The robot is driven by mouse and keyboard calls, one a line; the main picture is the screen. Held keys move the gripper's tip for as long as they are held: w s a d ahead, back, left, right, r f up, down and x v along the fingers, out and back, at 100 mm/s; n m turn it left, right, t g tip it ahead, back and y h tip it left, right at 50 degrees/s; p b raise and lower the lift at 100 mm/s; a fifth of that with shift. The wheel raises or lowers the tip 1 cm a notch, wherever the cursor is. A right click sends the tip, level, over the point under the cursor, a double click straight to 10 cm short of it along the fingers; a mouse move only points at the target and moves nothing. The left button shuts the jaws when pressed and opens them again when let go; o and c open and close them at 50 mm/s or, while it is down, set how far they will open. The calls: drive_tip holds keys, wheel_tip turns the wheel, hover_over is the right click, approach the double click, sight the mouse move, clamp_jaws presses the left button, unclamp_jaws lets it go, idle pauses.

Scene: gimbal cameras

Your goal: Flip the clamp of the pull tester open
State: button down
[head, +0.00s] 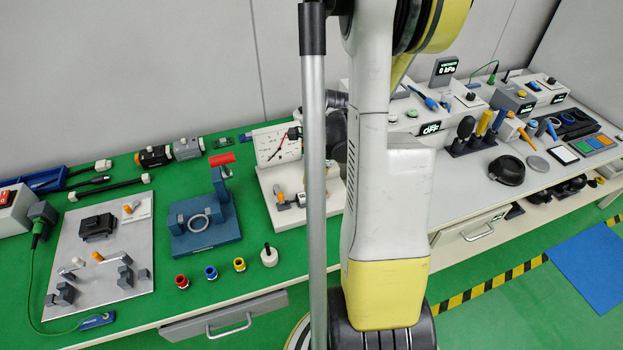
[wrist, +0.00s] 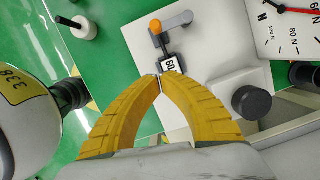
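The pull tester has a white upright plate with a round dial and a red needle; its dial (head: 281,147) shows left of my arm in the head view. The dial also shows at the top right of the wrist view (wrist: 292,30). Its clamp (wrist: 167,45) is a small dark fixture with a grey lever, an orange knob (wrist: 155,26) and a label reading 60. The orange knob shows in the head view too (head: 280,197). My gripper (wrist: 160,78) has its yellow fingertips together just below the label. I cannot tell whether they touch the clamp.
A blue press with a red handle (head: 222,159) stands left of the tester. A dark round knob (wrist: 252,102) sits close right of my fingers.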

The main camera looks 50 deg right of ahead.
drive_tip(key=b+x, duration=0.1)
drive_tip(key=x, duration=0.3)
drive_tip(key=shift+f, duration=0.1)
drive_tip(key=shift+w+a+b, duration=0.45)
drive_tip(key=shift+w+a, duration=0.9)
drive_tip(key=shift+a, duration=0.1)
drive_tip(key=shift+a, duration=0.1)
